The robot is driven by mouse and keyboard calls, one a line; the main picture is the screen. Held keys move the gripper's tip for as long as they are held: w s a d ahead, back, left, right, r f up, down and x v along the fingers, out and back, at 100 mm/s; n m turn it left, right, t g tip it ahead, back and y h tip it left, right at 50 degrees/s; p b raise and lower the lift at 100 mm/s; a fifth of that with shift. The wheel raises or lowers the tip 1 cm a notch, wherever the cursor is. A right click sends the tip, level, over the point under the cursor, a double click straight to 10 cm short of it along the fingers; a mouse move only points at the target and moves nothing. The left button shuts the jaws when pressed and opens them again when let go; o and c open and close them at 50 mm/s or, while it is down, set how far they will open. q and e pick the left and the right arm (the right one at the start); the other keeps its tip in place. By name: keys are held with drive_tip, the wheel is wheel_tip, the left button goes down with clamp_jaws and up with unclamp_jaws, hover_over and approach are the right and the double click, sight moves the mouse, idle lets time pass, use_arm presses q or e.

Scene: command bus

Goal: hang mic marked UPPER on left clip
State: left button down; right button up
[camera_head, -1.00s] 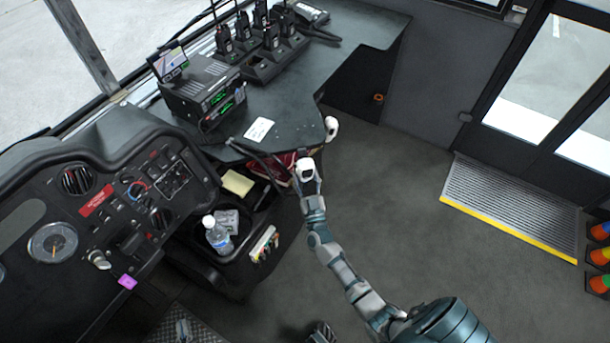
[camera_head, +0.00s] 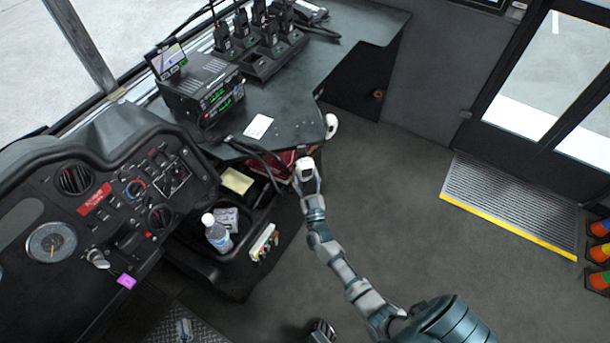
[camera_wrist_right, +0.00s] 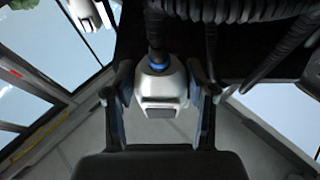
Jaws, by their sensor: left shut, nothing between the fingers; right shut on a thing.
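My right gripper (camera_wrist_right: 160,100) is shut around a white mic (camera_wrist_right: 162,88) with a blue collar and a black cord at its top. In the head view my right gripper (camera_head: 308,180) holds this mic (camera_head: 305,167) beside the front edge of the desk (camera_head: 290,100). A second white mic-like piece (camera_head: 331,126) is at the desk's corner, and it also shows at the top left of the wrist view (camera_wrist_right: 85,12). No marking on either is readable, and I cannot make out the clips. My left gripper is not identifiable in either view.
Dark coiled cords (camera_wrist_right: 235,10) hang close above my right gripper. A radio unit (camera_head: 205,88) and several handheld radios (camera_head: 262,38) stand on the desk. A water bottle (camera_head: 216,232) stands in the console to the left.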

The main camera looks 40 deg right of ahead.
drive_tip(key=o, duration=1.1)
drive_tip(key=v, duration=1.2)
